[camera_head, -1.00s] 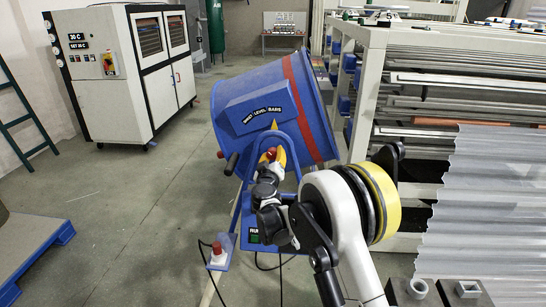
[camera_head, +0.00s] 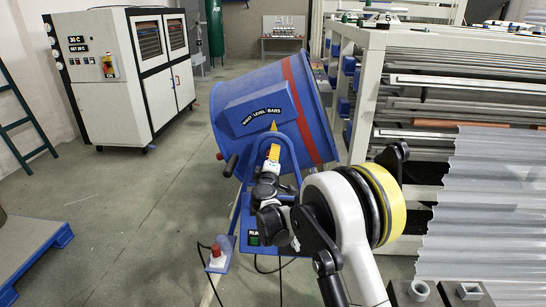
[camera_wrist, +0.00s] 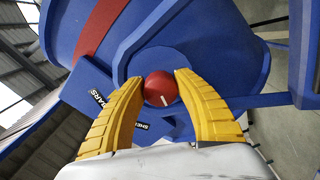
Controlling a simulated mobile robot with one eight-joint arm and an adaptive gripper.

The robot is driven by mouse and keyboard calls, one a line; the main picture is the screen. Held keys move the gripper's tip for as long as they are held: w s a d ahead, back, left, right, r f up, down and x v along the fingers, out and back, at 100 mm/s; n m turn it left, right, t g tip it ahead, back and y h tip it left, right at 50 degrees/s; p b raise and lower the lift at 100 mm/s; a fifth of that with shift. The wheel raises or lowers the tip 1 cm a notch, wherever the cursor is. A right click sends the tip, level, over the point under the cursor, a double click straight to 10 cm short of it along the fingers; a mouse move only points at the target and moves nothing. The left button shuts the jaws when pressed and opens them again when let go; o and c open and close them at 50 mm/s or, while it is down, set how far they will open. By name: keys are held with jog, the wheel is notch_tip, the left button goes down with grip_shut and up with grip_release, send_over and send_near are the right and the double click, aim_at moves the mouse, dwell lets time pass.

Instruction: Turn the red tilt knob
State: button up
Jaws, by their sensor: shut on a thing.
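The red tilt knob (camera_wrist: 160,88) is a round red knob with a short white mark, set on the side of the blue drum mixer (camera_wrist: 205,45). In the wrist view it sits between the two yellow fingertips of my gripper (camera_wrist: 160,85), which are closed on its sides. In the head view the blue drum (camera_head: 255,105) is tilted on its stand, with a red band near its rim. There my gripper (camera_head: 272,152) reaches the drum's pivot, and the knob is hidden behind my gripper and wrist.
A black-tipped handle (camera_head: 231,165) sticks out left. A rack with corrugated sheet (camera_head: 485,200) stands right.

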dwell(0.4)
jog(key=o, duration=1.2)
jog(key=s, duration=1.2)
jog(key=shift+a, duration=0.2)
